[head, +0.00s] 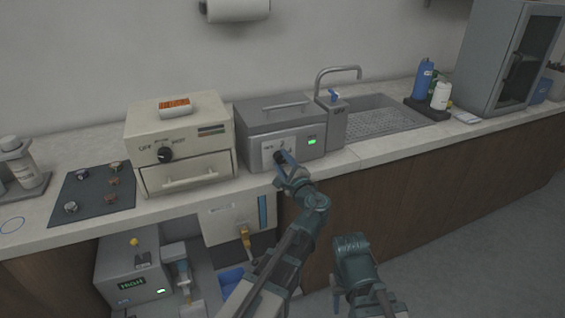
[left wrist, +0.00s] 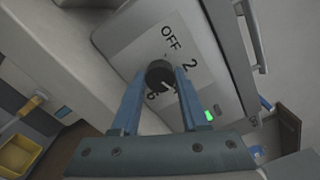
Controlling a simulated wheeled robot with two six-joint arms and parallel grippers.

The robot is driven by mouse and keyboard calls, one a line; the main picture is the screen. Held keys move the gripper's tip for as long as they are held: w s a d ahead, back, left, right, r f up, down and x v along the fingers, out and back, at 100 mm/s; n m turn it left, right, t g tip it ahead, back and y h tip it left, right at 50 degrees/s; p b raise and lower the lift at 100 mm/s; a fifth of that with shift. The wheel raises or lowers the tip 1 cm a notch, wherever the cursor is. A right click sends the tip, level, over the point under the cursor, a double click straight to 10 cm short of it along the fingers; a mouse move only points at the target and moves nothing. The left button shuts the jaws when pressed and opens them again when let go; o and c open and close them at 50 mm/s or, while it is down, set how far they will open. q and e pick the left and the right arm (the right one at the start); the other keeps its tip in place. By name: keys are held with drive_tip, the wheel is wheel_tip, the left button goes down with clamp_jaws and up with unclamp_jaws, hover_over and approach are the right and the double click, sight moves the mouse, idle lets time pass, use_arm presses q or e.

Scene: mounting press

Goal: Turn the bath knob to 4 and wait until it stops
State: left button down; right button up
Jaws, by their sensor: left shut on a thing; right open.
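The bath (head: 256,125) is a grey box with a lidded top and a bar handle, standing on the counter left of the sink. Its front carries a pale dial panel and a small lit green display (head: 312,142). The black knob (left wrist: 160,75) has a light pointer mark. In the left wrist view OFF and 2 are readable, and other lettering is partly hidden by the fingers. My left gripper (head: 281,158) is shut on the knob, with one blue finger on each side (left wrist: 158,82). My right gripper (head: 352,250) is open and empty, low in front of the cabinets.
A cream press box (head: 185,145) with its own dial and a drawer handle stands left of the bath. The sink (head: 385,118) is to the right. Equipment fills the open shelf below.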

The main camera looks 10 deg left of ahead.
use_arm(q)
drive_tip(key=shift+m, duration=0.7)
drive_tip(key=shift+c, duration=2.1)
unclamp_jaws()
drive_tip(key=shift+s, duration=0.15)
